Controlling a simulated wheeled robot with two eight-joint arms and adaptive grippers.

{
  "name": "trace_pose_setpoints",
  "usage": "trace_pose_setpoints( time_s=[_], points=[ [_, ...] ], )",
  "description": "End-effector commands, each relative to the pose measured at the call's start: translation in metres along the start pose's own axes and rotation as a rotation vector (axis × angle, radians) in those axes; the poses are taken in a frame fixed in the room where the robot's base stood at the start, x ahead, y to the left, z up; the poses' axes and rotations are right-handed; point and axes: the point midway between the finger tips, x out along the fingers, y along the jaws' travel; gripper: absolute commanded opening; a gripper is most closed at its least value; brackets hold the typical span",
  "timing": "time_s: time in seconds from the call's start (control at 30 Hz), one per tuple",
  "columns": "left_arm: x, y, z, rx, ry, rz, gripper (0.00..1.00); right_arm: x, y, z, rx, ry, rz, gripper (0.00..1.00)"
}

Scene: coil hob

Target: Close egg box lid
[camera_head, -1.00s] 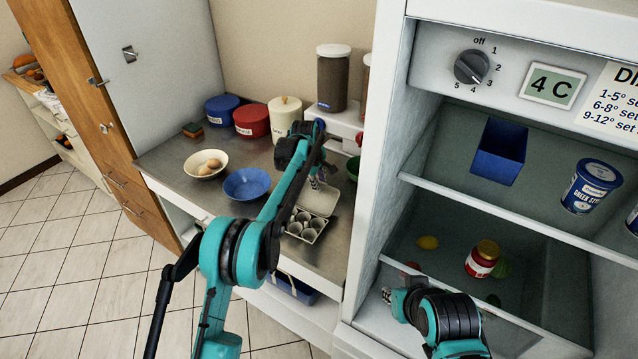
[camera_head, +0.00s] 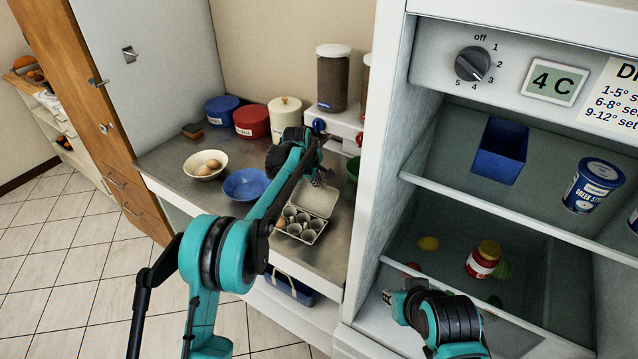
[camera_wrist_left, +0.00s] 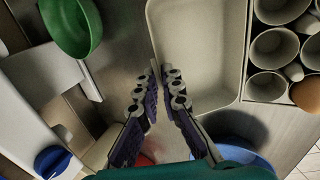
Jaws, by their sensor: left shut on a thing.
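The grey egg box stands on the counter with its lid (camera_head: 318,200) open towards the back and its cup tray (camera_head: 303,226) facing up. A brown egg (camera_head: 281,222) shows at the tray's left end; it also shows in the left wrist view (camera_wrist_left: 306,93). The lid's pale inside (camera_wrist_left: 197,50) fills the middle of that view. My left gripper (camera_head: 322,180) is at the lid's far edge, its fingers (camera_wrist_left: 162,78) shut on the lid's rim. My right gripper (camera_head: 390,297) is by the fridge's lower shelf, away from the box; its jaws are too small to judge.
A blue bowl (camera_head: 246,184) stands left of the box, close to my left arm. A bowl of eggs (camera_head: 205,164) is further left. The open fridge (camera_head: 385,205) bounds the right side.

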Motion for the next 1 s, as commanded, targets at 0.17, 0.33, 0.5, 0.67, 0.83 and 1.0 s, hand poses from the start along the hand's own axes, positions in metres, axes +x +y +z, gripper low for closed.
trace_pose_setpoints(
  time_s=[0.17,0.33,0.5,0.67,0.83,1.0],
  points=[
    [-0.011,-0.008,0.0,-0.002,0.0,0.129,0.0,0.008,0.0,0.006,0.0,0.0,0.0,0.23],
    [-0.023,-0.014,0.0,-0.002,0.001,0.255,0.0,0.013,0.0,0.01,0.0,0.0,0.0,0.23],
    [-0.033,-0.02,0.0,-0.002,0.0,0.364,0.0,0.015,0.0,0.011,0.0,0.0,0.0,0.23],
    [-0.04,-0.023,0.0,0.001,0.0,0.374,0.0,0.015,0.0,0.011,0.0,0.0,0.0,0.23],
    [-0.043,-0.026,0.0,0.001,0.0,0.374,0.0,0.014,0.0,0.01,0.0,0.0,0.0,0.23],
    [-0.044,-0.027,0.0,0.0,0.0,0.374,0.0,0.014,0.0,0.01,0.0,0.0,0.0,0.23]
  ],
)
